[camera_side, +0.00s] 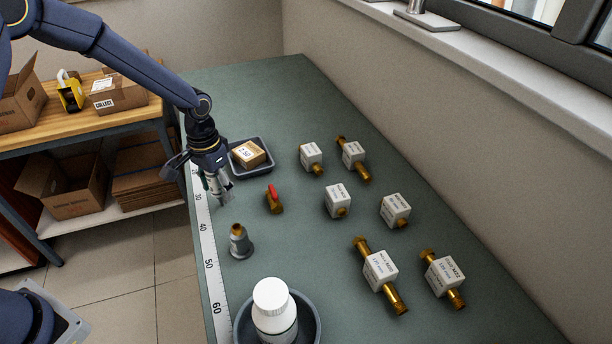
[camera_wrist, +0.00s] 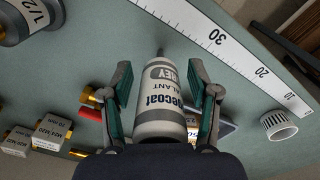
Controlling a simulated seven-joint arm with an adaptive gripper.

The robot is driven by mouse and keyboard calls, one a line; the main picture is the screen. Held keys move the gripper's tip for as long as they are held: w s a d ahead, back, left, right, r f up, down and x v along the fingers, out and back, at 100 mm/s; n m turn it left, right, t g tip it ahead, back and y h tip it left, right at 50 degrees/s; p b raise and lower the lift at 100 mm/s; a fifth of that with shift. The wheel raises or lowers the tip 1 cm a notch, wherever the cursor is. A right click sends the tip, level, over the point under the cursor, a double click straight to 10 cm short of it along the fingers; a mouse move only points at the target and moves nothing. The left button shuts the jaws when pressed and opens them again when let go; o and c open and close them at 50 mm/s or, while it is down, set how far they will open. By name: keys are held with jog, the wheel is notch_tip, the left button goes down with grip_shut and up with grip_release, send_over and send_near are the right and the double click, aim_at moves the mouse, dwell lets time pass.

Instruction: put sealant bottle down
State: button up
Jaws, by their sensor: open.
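The sealant bottle (camera_wrist: 160,105) is white and grey with a dark nozzle and printed lettering. In the wrist view it lies between the two fingers of my gripper (camera_wrist: 158,82), which stand apart with a gap visible beside the bottle's upper part. In the side view my gripper (camera_side: 212,187) is low over the left edge of the table, beside the ruler strip, and the bottle (camera_side: 221,190) is partly hidden by the fingers. I cannot tell whether its base touches the green table (camera_side: 290,265).
A grey tray (camera_side: 267,165) with a small carton is close behind my gripper. A red-handled valve (camera_side: 274,199) and a grey fitting (camera_side: 240,243) stand near it. Several white-tagged brass fittings fill the right side. A white-capped jar (camera_side: 273,309) sits in a dark bowl in front.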

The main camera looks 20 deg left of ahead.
notch_tip(320, 180, up, 12)
jog(key=shift+f, duration=0.2)
jog(key=s+a+r+n+t, duration=0.1)
jog(key=s+a+r+t, duration=0.2)
jog(key=s+r, duration=0.95)
jog(key=s+a+n+t, duration=0.1)
jog(key=s+t, duration=0.1)
jog(key=s, duration=0.8)
jog(key=shift+a+t, duration=0.15)
jog(key=shift+t, duration=0.15)
jog(key=shift+s, duration=0.1)
